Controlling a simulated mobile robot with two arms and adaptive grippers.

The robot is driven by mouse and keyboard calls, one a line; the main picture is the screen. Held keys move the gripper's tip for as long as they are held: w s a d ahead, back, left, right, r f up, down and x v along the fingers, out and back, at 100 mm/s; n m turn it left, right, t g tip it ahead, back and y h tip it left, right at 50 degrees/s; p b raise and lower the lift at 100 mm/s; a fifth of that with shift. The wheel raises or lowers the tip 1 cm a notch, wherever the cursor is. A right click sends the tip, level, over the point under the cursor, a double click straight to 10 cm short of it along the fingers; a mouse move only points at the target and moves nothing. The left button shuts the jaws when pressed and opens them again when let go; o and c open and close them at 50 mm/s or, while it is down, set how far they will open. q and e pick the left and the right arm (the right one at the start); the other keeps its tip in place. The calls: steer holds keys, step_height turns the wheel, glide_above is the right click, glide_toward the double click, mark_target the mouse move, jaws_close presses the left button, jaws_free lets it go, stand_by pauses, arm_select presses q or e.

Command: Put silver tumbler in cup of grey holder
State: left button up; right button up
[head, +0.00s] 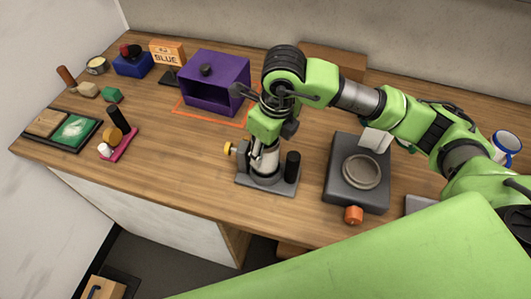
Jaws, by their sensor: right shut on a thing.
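The grey holder (249,182) stands near the front edge of the wooden table. It has a flat base, a cup, a black post (293,167) on its right and a yellow knob (231,149) on its left. My right gripper (264,154) points down directly over the holder's cup. It is shut on the silver tumbler (267,167), which shows only partly between and below the fingers. The tumbler looks upright at the cup; I cannot tell how deep it sits in it. My left gripper is not in view.
A dark grey device with a round dish (361,171) and orange knob (353,215) stands right of the holder. A purple open box (215,82) stands behind, left. A white-blue mug (506,145) is far right. Small blocks and a green-topped tray (72,130) lie left. Table left of the holder is clear.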

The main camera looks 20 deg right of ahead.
mark_target(266, 158)
step_height(266, 158, down, 3)
steer(key=shift+r, duration=0.15)
steer(key=shift+f, duration=0.2)
steer(key=o, duration=1.2)
steer(key=shift+o, duration=0.2)
steer(key=shift+s+r, duration=0.1)
